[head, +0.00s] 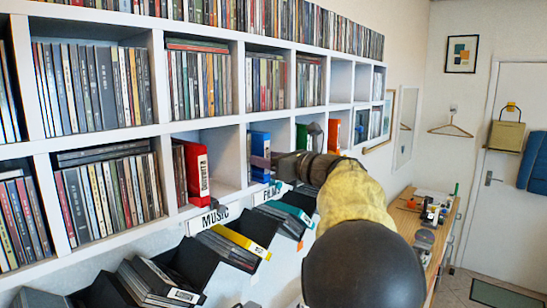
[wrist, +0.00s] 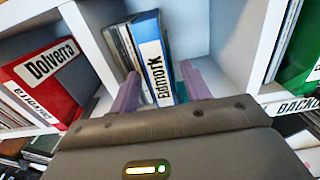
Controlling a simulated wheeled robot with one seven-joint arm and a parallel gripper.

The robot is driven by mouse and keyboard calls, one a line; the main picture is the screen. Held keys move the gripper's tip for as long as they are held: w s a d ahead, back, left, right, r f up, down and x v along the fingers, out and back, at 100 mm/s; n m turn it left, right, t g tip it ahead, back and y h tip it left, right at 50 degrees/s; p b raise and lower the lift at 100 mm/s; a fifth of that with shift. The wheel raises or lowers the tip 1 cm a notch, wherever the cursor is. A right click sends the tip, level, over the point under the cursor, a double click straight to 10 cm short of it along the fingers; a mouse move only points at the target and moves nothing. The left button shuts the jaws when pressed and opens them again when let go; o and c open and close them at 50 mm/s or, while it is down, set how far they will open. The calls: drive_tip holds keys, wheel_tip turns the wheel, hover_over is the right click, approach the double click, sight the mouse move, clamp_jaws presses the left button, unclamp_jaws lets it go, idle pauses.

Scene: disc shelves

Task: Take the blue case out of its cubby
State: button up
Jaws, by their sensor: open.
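The blue case (wrist: 148,40) stands in its cubby, spine outward, with a white label reading "Eldmork"; it leans a little in the wrist view. In the head view its blue upper part (head: 260,142) shows behind my gripper (head: 272,163). My gripper (wrist: 162,87) is open at the cubby's mouth. Its two purple fingers stand one on each side of the blue case's lower part, the right one with a visible gap. The left finger is near the thin cases beside it; I cannot tell whether it touches anything. The case's bottom is hidden by my gripper.
Several thin cases (wrist: 122,45) stand just left of the blue case; the cubby's right side is empty. White dividers (wrist: 83,35) flank the cubby. A red case (wrist: 42,78) is left, a green case (wrist: 305,45) right. Sloped bins (head: 235,245) lie below.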

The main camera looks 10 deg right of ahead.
clamp_jaws()
drive_tip(key=shift+s+r+b, duration=0.1)
drive_tip(key=shift+r+b, duration=0.1)
drive_tip(key=shift+b, duration=0.1)
idle(0.5)
drive_tip(key=shift+s+d, duration=0.1)
drive_tip(key=shift+d, duration=0.05)
drive_tip(key=b+v, duration=0.8)
drive_tip(key=v, duration=0.8)
drive_tip(key=shift+s+d, duration=0.2)
drive_tip(key=shift+s, duration=0.15)
idle(1.7)
drive_tip(key=shift+r, duration=0.1)
